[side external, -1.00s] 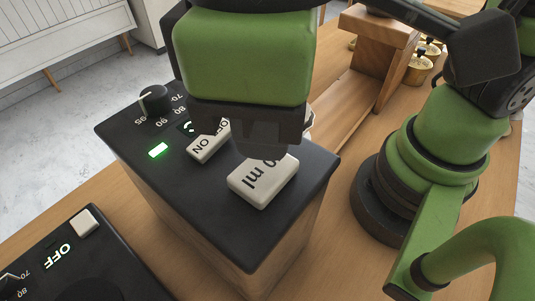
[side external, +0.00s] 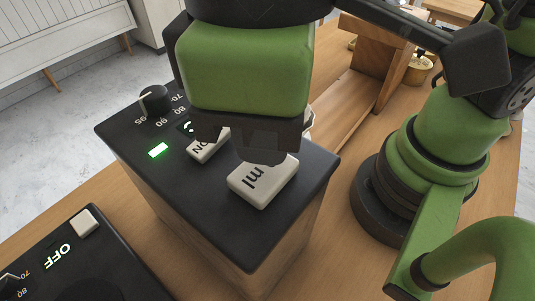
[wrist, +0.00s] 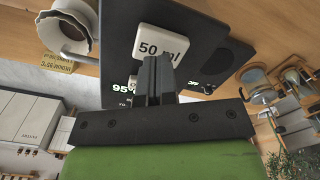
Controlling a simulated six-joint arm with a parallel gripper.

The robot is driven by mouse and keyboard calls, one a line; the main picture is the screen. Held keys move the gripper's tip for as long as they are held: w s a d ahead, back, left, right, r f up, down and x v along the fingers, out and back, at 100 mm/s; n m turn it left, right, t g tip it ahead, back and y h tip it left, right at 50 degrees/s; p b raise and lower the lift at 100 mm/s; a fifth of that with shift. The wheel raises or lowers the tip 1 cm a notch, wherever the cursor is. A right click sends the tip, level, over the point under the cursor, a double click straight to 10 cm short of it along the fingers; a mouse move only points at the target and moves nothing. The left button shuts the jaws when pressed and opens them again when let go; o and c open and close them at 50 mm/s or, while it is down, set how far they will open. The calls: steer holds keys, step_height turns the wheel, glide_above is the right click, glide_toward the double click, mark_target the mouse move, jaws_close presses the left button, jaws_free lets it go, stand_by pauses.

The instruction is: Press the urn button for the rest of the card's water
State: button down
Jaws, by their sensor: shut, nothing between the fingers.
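The urn (side external: 215,220) is a wooden box with a black top. On it are a large white "ml" button (side external: 262,185), a white ON/OFF rocker (side external: 206,149), a lit green lamp (side external: 158,150) and a temperature knob (side external: 154,99). The wrist view shows the large button reading "50 ml" (wrist: 162,44). My gripper (side external: 265,152) is shut and empty, with its fingertips at the far edge of that button and hiding part of its lettering. The fingers (wrist: 157,72) are together beside the button in the wrist view. I cannot tell whether they touch it.
A second black device (side external: 75,265) with an OFF display and a small white button lies at the lower left. A wooden stand (side external: 370,55) and a brass container (side external: 418,70) are behind. In the wrist view, a white dripper (wrist: 68,35) shows at upper left.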

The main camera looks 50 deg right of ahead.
mark_target(264, 167)
steer(key=shift+f, duration=1.1)
steer(key=shift+r, duration=1.4)
stand_by(0.8)
steer(key=shift+r, duration=2.55)
steer(key=w+d+r+m+t+y, duration=0.1)
steer(key=d+m+t, duration=0.6)
steer(key=d, duration=1.2)
steer(key=m+y, duration=0.1)
steer(key=m, duration=0.2)
steer(key=shift+d, duration=0.15)
